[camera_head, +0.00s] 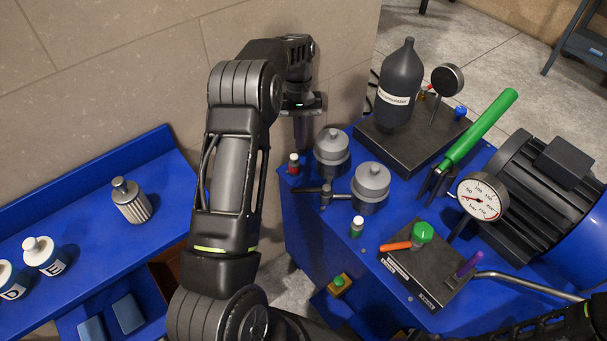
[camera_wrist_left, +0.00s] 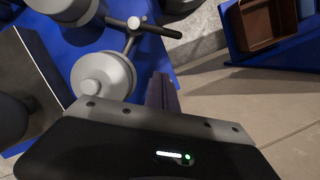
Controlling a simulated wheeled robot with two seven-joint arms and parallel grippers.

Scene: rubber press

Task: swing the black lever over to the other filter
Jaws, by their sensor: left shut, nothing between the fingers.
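The black lever (camera_head: 306,190) points left from its grey pivot (camera_head: 326,196) on the blue bench, beside two grey filter housings. One housing (camera_head: 331,150) is farther back and the other (camera_head: 370,185) is nearer. In the left wrist view the lever's black handle (camera_wrist_left: 160,29) points right from the pivot (camera_wrist_left: 133,22), with the housings at the top and lower left. My left gripper (camera_head: 302,138) hangs behind and left of the rear housing, fingers down, shut and empty. Its fingers (camera_wrist_left: 163,88) show apart from the lever. My right gripper is out of view.
A dark bottle (camera_head: 400,83) and a green pump handle (camera_head: 480,128) stand to the right. The wall is close behind my left gripper.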

